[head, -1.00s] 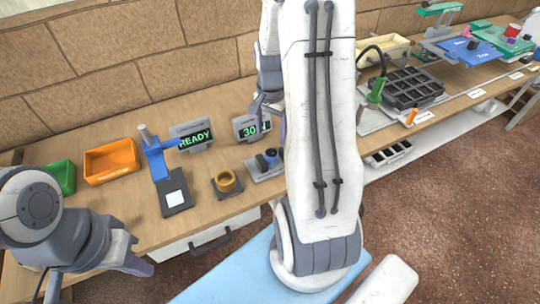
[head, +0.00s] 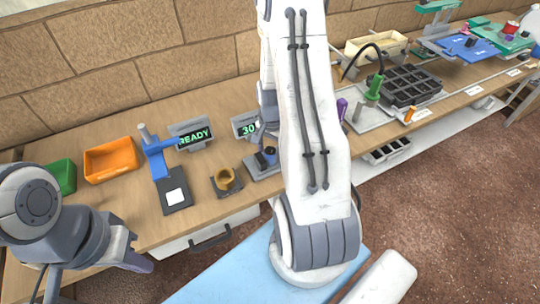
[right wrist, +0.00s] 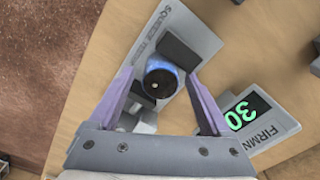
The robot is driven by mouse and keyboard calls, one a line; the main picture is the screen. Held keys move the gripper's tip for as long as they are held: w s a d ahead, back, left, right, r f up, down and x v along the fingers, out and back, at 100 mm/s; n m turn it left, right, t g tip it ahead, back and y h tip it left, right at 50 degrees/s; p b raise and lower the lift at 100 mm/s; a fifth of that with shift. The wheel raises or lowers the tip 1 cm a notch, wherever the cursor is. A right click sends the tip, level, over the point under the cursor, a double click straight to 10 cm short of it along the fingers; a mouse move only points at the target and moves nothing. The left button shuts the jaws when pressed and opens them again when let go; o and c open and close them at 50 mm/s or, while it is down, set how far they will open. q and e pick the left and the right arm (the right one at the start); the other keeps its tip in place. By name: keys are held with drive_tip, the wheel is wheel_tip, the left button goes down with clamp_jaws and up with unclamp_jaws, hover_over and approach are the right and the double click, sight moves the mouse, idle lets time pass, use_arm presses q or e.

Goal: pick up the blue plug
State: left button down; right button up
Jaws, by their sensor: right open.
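The blue plug (right wrist: 164,80) has a dark round top with a white dot and sits on a grey plate marked "SQUEEZE" (right wrist: 197,28), beside a dark block (right wrist: 181,50). In the head view the blue plug (head: 271,155) shows just left of my right arm. My right gripper (right wrist: 160,76) is open, with its two purple fingers on either side of the plug and visible gaps. In the head view my right gripper is mostly hidden behind its arm. My left gripper (head: 139,262) hangs off the table's front at the lower left; its finger gap is not clear.
A "30" display (right wrist: 246,110) stands close to my right gripper.

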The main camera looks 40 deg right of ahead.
clamp_jaws()
drive_tip(key=shift+r, duration=0.15)
